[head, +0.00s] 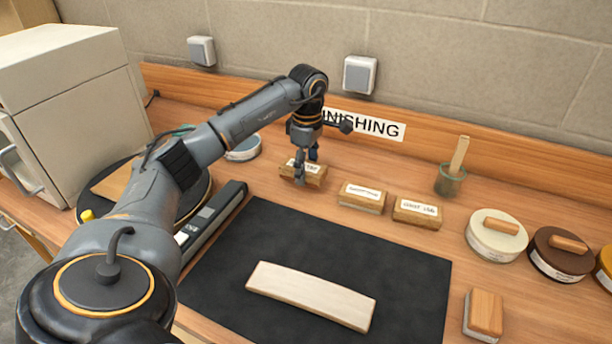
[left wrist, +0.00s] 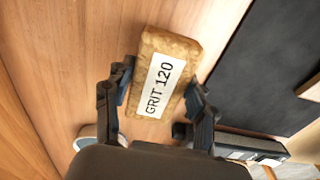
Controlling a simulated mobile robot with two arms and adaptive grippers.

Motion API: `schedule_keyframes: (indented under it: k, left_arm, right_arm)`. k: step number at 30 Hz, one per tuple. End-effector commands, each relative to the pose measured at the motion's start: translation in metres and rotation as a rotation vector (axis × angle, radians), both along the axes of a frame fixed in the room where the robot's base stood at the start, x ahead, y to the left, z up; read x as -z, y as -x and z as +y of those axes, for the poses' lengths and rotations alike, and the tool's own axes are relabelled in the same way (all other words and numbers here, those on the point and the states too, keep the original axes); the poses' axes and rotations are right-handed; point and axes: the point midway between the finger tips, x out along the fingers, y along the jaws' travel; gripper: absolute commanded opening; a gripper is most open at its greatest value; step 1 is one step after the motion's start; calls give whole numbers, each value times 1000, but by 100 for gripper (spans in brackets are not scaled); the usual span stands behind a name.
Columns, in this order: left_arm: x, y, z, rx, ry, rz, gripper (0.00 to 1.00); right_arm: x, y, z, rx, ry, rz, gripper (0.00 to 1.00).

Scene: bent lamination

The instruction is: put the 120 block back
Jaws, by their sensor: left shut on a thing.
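The 120 block (head: 316,178) is at the back of the bench, at the left end of a row of similar labelled blocks. In the left wrist view the block (left wrist: 178,48) is tan, with a white label reading "GRIT 120". My left gripper (head: 305,172) comes down over it from above and is shut on it, with one finger at each long side, as the left wrist view shows (left wrist: 160,80). The block is at or just above the bench top; I cannot tell if it touches. My right gripper is not in view.
Two labelled blocks (head: 362,197) (head: 417,211) stand right of it. A black mat (head: 230,262) bears a pale bent strip (head: 310,295). A cup with a stick (head: 450,180), round tins (head: 497,236) and another block (head: 484,312) are at right. The "FINISHING" backboard (head: 480,155) is behind.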

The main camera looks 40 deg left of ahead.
Motion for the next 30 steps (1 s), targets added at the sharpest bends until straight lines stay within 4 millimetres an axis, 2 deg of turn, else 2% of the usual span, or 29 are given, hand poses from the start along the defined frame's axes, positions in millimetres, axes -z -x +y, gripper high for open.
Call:
schedule_keyframes:
  k: [7,19,20,23,30]
  left_arm:
    - [32,-1,3,0,1,3,21]
    - [39,-2,3,-1,-1,0,21]
    - [39,-2,3,-1,0,0,58]
    - [38,-2,3,-1,0,1,78]
    - [38,-1,3,-1,-1,1,78]
  right_arm:
    - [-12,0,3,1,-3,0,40]
    - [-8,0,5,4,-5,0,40]
    - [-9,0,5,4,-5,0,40]
    - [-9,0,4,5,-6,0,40]
    - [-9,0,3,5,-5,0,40]
